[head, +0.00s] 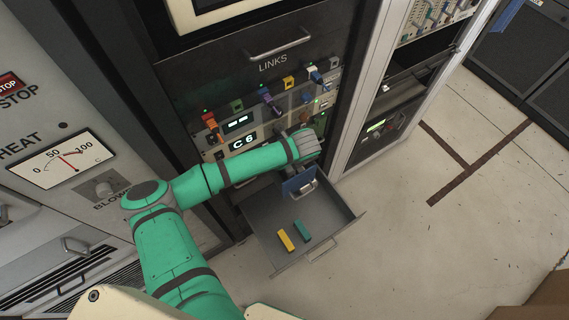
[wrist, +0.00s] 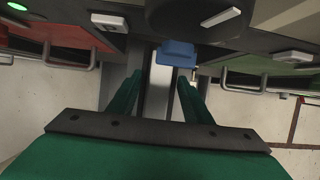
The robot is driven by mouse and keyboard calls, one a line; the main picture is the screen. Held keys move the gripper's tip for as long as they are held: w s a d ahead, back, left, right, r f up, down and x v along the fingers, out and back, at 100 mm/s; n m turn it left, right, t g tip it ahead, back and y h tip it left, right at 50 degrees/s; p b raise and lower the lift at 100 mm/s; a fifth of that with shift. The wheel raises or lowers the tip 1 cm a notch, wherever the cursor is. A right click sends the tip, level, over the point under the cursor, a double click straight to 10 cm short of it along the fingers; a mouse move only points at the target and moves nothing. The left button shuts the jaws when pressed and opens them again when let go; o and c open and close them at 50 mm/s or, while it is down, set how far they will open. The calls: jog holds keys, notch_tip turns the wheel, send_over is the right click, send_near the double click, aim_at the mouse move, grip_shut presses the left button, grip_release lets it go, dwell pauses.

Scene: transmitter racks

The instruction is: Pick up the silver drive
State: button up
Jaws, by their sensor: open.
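My gripper (head: 305,146) is in front of the lower part of the LINKS rack, above the back of the open drawer. Its fingertips are hard to make out in the head view. In the wrist view my gripper (wrist: 157,84) is open, its two green fingers apart. A pale grey strip shows between the fingers, but I cannot tell whether it is the silver drive or the background. A blue piece (wrist: 177,53) is just beyond the fingertips. I cannot identify the silver drive with certainty in either view.
The grey drawer (head: 262,232) is pulled out below the rack and holds a yellow block (head: 285,240) and a teal block (head: 302,230). A blue part (head: 293,185) is at its back. Colored connectors line the LINKS panel (head: 272,66). Open floor (head: 400,250) lies to the right.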

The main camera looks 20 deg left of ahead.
grip_shut()
jog(key=shift+s, duration=0.1)
jog(key=shift+s, duration=0.1)
